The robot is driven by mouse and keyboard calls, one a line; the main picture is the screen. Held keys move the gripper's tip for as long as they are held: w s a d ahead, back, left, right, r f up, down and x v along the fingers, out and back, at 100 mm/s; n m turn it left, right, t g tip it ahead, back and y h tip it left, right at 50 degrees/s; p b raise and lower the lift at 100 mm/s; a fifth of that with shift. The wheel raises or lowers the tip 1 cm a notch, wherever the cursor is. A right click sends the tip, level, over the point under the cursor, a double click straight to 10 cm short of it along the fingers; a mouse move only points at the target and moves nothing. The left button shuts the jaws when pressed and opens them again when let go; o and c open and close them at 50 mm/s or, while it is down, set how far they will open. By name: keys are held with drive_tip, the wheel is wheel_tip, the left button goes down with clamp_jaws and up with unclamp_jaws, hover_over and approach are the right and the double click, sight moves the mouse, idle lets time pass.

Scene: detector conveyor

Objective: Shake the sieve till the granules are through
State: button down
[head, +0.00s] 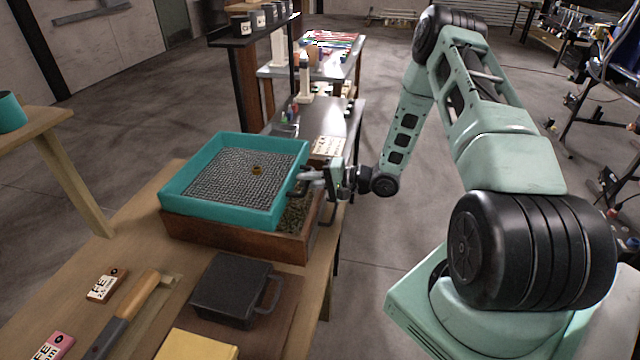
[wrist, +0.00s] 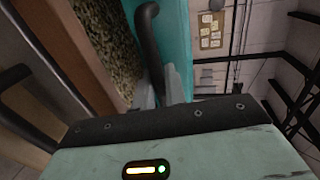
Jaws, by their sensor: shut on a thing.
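The sieve (head: 275,214) is a teal square frame with a grey mesh floor. A small brown-yellow lump (head: 257,170) lies on the mesh, and no other granules show there. The sieve sits over a brown wooden box (head: 195,232), shifted toward the left. Greenish-brown granules (head: 296,214) show in the box along its right side. My gripper (head: 308,178) is shut on the sieve's dark handle at the right side. In the wrist view the fingers (wrist: 160,88) close around the black handle (wrist: 148,45) beside the teal wall. Whether the sieve touches the box rim is unclear.
A dark lidded case (head: 232,290) with a handle stands in front of the box. A wooden-handled tool (head: 128,310), small labelled blocks (head: 107,285) and a yellow item (head: 198,345) lie at the front left. A shelf with dark cups (head: 258,22) stands behind.

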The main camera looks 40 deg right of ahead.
drive_tip(key=c, duration=1.5)
unclamp_jaws()
drive_tip(key=shift+w+a, duration=0.15)
drive_tip(key=shift+w, duration=0.05)
drive_tip(key=shift+c, duration=0.2)
drive_tip(key=shift+s, duration=0.1)
drive_tip(key=b+v, duration=0.4)
drive_tip(key=v, duration=1.3)
drive_tip(key=shift+b, duration=0.35)
drive_tip(key=shift+s, duration=0.15)
